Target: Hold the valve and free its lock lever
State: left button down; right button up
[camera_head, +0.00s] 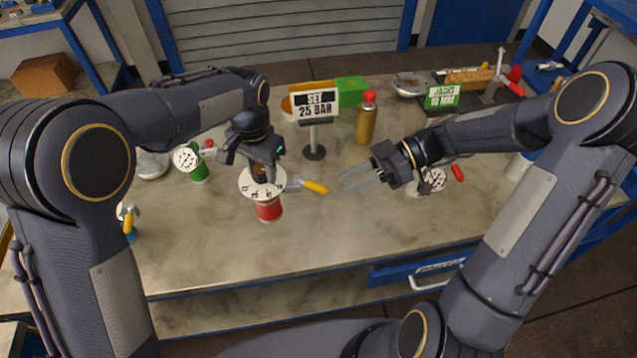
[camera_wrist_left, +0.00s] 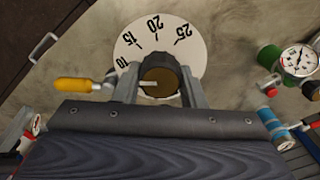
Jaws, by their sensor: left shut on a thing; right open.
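The valve (camera_head: 268,210) has a red body with a round white dial plate (camera_head: 245,190) on top, and stands upright on the bench. In the left wrist view the dial (camera_wrist_left: 160,45) shows numbers including 10, 15, 20 and 25 around a dark knob (camera_wrist_left: 162,78). My left gripper (camera_head: 262,178) is above the dial, shut on the knob. The lock lever (camera_head: 314,186) with a yellow handle sticks out to the right of the valve; it also shows at the left of the left wrist view (camera_wrist_left: 78,85). My right gripper (camera_head: 345,182) is open and empty, its fingers pointing toward the yellow handle, a small gap apart.
A "SET 25 BAR" sign (camera_head: 316,105) stands behind the valve, with a brass bottle (camera_head: 366,118) beside it. A green vessel with a gauge (camera_head: 197,168) is at left. Another gauge (camera_head: 433,179) sits below my right wrist. The front bench is clear.

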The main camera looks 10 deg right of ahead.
aim_at(318, 184)
jog(key=d+f+m+t, duration=0.35)
jog(key=m+t, duration=0.35)
jog(key=m, duration=0.3)
jog(key=shift+h, duration=0.3)
jog(key=x, duration=1.1)
jog(key=shift+a+r, duration=0.2)
jog(key=shift+r, duration=0.15)
grip_shut()
